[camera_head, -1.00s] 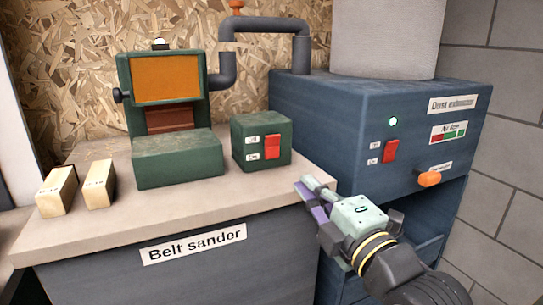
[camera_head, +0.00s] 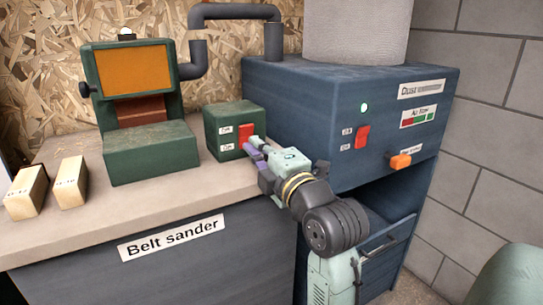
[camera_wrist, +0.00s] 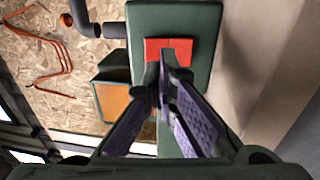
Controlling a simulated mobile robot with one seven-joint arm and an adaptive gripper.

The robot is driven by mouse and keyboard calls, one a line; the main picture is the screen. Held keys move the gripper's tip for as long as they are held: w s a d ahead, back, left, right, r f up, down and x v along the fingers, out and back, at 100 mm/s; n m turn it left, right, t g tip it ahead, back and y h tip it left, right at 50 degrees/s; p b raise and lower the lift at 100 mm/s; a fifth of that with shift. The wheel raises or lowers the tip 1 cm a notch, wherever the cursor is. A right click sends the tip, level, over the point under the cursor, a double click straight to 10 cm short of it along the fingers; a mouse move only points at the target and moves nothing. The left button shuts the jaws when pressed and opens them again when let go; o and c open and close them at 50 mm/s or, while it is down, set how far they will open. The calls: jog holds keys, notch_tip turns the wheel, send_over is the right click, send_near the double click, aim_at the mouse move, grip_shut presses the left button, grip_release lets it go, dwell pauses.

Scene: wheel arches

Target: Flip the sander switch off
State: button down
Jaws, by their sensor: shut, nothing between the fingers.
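The sander switch is a red rocker (camera_head: 246,134) on the front of a green box (camera_head: 235,116) on the bench, with small white labels to its left, too small to read surely now. In the wrist view the red rocker (camera_wrist: 168,48) shows just beyond my fingertips, partly hidden by them. My gripper (camera_head: 256,144) is shut and empty, its tips at the lower right of the rocker. In the wrist view my gripper's fingertips (camera_wrist: 168,62) overlap the rocker; I cannot tell whether they touch it. The belt sander (camera_head: 135,95) stands left of the box.
The blue dust extractor (camera_head: 320,100) stands to the right, with its own red switch (camera_head: 363,137), a lit green lamp (camera_head: 364,108) and an orange knob (camera_head: 400,161). Two wooden blocks (camera_head: 70,182) lie at the bench's left. A grey pipe (camera_head: 235,12) runs behind.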

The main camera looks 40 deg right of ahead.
aim_at(245, 133)
jog(key=shift+x, duration=1.6)
jog(key=shift+w+b, duration=0.25)
jog(key=shift+b, duration=0.05)
jog(key=shift+r, duration=0.1)
